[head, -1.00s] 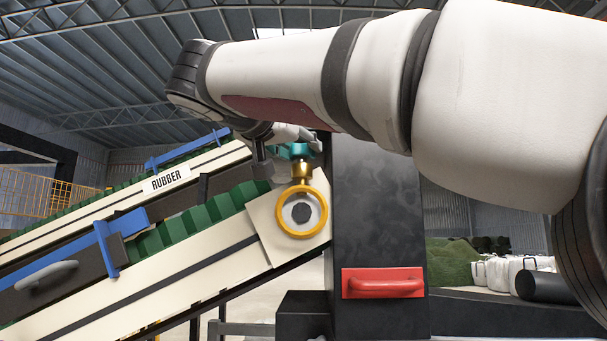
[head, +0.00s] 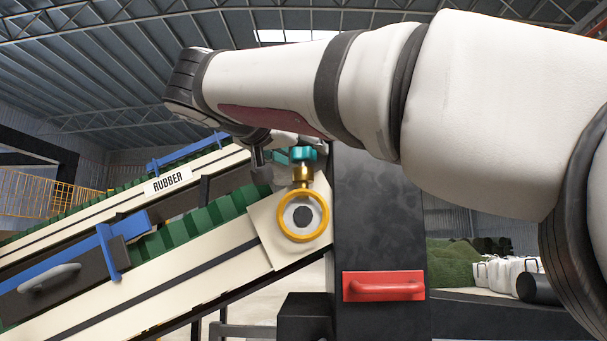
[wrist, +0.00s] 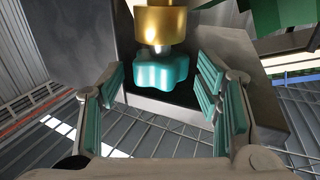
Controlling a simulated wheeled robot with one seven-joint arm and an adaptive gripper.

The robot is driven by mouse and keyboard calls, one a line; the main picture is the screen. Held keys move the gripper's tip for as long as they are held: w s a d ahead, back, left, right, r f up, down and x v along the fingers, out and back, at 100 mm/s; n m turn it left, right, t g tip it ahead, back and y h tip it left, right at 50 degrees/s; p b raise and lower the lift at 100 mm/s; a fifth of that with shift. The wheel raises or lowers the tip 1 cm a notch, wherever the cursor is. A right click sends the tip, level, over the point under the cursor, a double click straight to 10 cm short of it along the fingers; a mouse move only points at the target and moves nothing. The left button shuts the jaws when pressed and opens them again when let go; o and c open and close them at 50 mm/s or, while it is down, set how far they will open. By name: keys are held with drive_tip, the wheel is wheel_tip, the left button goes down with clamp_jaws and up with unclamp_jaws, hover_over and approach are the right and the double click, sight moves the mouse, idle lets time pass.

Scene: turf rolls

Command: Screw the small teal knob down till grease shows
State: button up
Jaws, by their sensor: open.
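The small teal knob (head: 303,154) is a lobed cap on top of a brass fitting (head: 302,174), above a gold ring around a pale disc with a dark centre (head: 303,215). In the wrist view the knob (wrist: 160,70) hangs below the brass cup (wrist: 160,24), with a short pale stem between them. My gripper (wrist: 161,80) is open, its teal-padded fingers on either side of the knob with a gap on each side. In the head view my gripper is at the knob, partly hidden behind it and under my wrist. No grease can be made out.
A dark upright housing (head: 375,225) with a red handle (head: 383,286) stands just right of the knob. A sloping conveyor with a green ribbed belt (head: 195,228) runs down to the left. A second one behind bears a RUBBER sign (head: 168,181).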

drive_tip(key=v, duration=1.2)
drive_tip(key=shift+w, duration=0.1)
drive_tip(key=s+d+f+n+g+y, duration=0.15)
drive_tip(key=d+f+n+g, duration=0.5)
drive_tip(key=d+f, duration=1.25)
drive_tip(key=s+d+f+g+y, duration=0.1)
drive_tip(key=s+d+f+y, duration=0.1)
drive_tip(key=s+f, duration=0.3)
drive_tip(key=s+d+f+m+g+y, duration=0.1)
drive_tip(key=s+f, duration=0.3)
drive_tip(key=f, duration=0.9)
drive_tip(key=s+d+f+g+y, duration=0.2)
drive_tip(key=s+f, duration=0.3)
drive_tip(key=f, duration=0.4)
drive_tip(key=shift+s+d+y, duration=0.35)
drive_tip(key=shift+d+y, duration=0.2)
drive_tip(key=shift+d, duration=0.15)
drive_tip(key=shift+m, duration=0.25)
